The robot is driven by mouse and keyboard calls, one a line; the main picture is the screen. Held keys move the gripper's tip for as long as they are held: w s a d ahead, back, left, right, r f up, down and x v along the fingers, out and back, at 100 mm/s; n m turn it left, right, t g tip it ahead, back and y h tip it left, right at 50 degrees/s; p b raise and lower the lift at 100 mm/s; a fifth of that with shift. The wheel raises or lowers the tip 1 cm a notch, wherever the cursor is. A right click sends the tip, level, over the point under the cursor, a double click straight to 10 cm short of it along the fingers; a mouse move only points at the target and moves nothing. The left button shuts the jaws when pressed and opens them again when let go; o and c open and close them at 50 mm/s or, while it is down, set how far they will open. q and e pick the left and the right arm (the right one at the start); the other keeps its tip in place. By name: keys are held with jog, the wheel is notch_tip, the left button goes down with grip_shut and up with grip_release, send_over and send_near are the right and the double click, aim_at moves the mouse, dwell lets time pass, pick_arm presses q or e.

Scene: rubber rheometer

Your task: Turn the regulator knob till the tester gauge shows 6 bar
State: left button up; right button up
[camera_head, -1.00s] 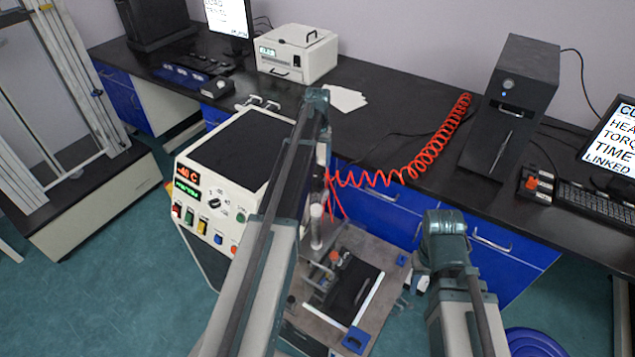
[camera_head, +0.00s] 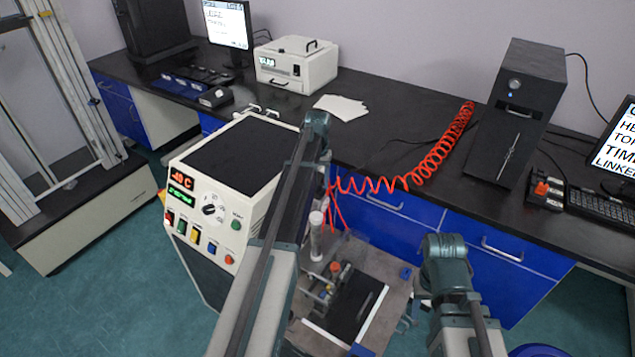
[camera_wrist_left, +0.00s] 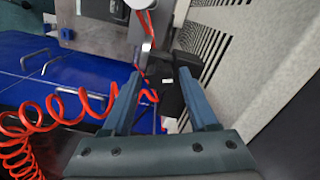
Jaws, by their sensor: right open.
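My left arm reaches across the white cabinet (camera_head: 215,245), and its gripper is hidden behind the arm in the head view. In the left wrist view, my left gripper (camera_wrist_left: 161,80) has its two fingers apart. A black part (camera_wrist_left: 170,97) with red hose beside it lies beyond and between the fingertips; I cannot tell whether it is the regulator knob or whether they touch it. A small round dial (camera_head: 514,84) is on the black tower; its reading is too small to tell. My right gripper (camera_head: 408,316) shows only in part, low beside the grey work plate, open.
A coiled red hose (camera_head: 408,180) runs along the black bench to the cabinet's side. A white vertical cylinder (camera_head: 316,236) stands near the grey plate (camera_head: 385,268). Blue drawers (camera_head: 400,220) are behind. A vented light panel (camera_wrist_left: 265,60) is close right of the left gripper.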

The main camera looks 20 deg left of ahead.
pick_arm(q)
grip_shut()
jog(key=shift+m, duration=1)
jog(key=shift+o, duration=1.5)
grip_release()
jog(key=shift+r, duration=0.1)
notch_tip(320, 180, up, 14)
jog(key=p, duration=1.3)
jog(key=shift+f+p, duration=0.2)
jog(key=shift+p, duration=0.2)
